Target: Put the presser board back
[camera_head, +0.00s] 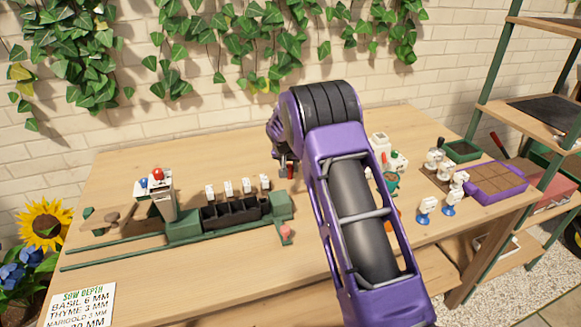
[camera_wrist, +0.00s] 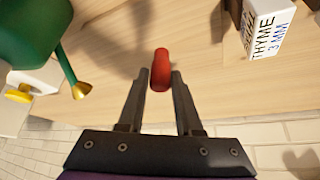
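My gripper (camera_wrist: 160,75) points down over the back middle of the table in the wrist view. A small red upright piece (camera_wrist: 160,68) stands between its fingertips, with a finger close on each side. I cannot tell whether the fingers touch it. In the head view my gripper (camera_head: 284,166) is partly behind my arm, and the red piece (camera_head: 291,171) shows beside it. I cannot make out a presser board for sure; my arm hides part of the table.
A green seeding rig (camera_head: 184,230) with dark bins and white labels stands at left. A purple tray (camera_head: 513,188) of brown cells sits at right, near small white labelled holders (camera_head: 427,208). A green can (camera_wrist: 25,30) and a THYME label box (camera_wrist: 268,28) flank the gripper.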

